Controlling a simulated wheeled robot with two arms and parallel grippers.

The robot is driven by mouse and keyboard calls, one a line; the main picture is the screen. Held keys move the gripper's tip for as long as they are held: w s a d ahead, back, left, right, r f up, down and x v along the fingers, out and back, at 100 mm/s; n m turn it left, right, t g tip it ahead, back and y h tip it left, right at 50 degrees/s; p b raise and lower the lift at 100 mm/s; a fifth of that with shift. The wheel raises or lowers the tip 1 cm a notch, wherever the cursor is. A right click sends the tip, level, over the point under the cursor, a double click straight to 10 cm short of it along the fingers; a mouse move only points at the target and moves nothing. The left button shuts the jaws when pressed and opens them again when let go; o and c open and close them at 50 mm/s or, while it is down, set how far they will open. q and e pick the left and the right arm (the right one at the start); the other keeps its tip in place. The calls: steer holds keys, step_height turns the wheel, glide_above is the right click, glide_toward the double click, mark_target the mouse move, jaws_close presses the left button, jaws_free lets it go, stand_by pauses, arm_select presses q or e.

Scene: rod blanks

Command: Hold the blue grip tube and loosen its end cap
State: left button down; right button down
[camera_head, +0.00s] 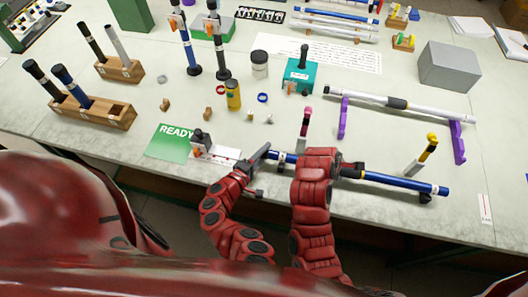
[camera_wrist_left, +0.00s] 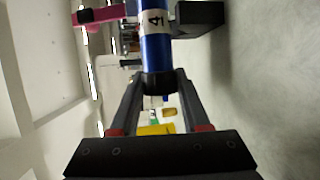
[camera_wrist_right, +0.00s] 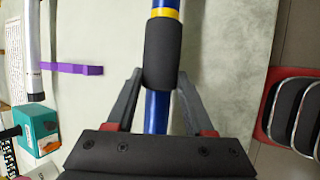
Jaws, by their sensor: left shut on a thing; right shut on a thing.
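The blue grip tube (camera_head: 395,181) lies level along the table's near edge, with a black sleeve (camera_wrist_right: 162,55) and a yellow band on it. A white label with a 4 shows on the tube (camera_wrist_left: 157,45) in the left wrist view. My left gripper (camera_wrist_left: 160,82) is shut on the black end cap (camera_wrist_left: 159,86) at the tube's left end. My right gripper (camera_wrist_right: 158,82) is shut on the tube at the sleeve's edge; in the head view my right forearm hides its fingers. Whether the cap has turned cannot be seen.
Upright posts with a pink top (camera_head: 306,115) and a yellow top (camera_head: 432,139) stand by the tube. Behind it a white tube (camera_head: 430,107) rests on purple stands (camera_head: 458,142). A green READY card (camera_head: 172,141) and wooden racks (camera_head: 118,118) are at left. A grey box (camera_head: 447,66) stands back right.

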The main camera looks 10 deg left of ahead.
arm_select(q)
steer(key=g, duration=0.2)
steer(key=n+g, duration=0.1)
steer(key=g, duration=0.1)
steer(key=g+y, duration=0.1)
steer(key=shift+w+r+n+g, duration=0.15)
steer(key=shift+r+n+g, duration=0.15)
steer(key=shift+g, duration=0.1)
steer(key=g, duration=0.2)
steer(key=shift+f+n+g, duration=0.1)
steer(key=shift+n+g, duration=0.2)
steer(key=n+g, duration=0.1)
steer(key=g, duration=0.4)
steer(key=shift+a+y, duration=0.15)
steer(key=shift+y, duration=0.25)
steer(key=shift+f+n+g, duration=0.1)
steer(key=shift+n+g, duration=0.4)
steer(key=shift+g, duration=1.7)
steer(key=shift+c, duration=1.8)
jaws_free()
